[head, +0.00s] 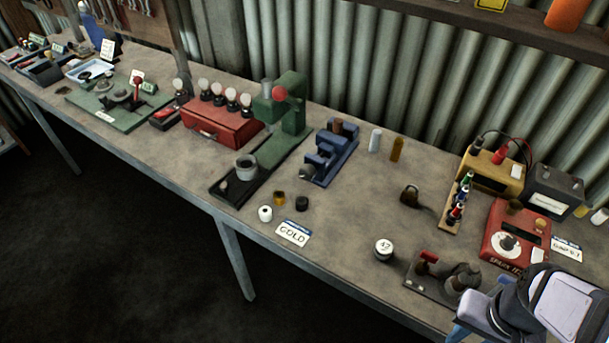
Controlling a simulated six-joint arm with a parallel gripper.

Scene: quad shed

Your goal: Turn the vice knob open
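A small blue vice (333,150) stands on the workbench right of the green press, near the middle of the view. Its long body runs from front left to back right. A dark grey round knob (306,173) shows at its front end. A brownish piece (336,127) shows at its back end; I cannot tell whether it is clamped. The jaw gap is too small to judge. My gripper's fingers do not show, and nothing touches the vice.
The green press (294,97) with a red knob stands close left of the vice. White and brown cylinders (375,140) stand to its right. A GOLD card (293,233) and small pots lie in front. The bench middle (345,215) is mostly clear. Bulky black, white and blue parts cover the lower right corner.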

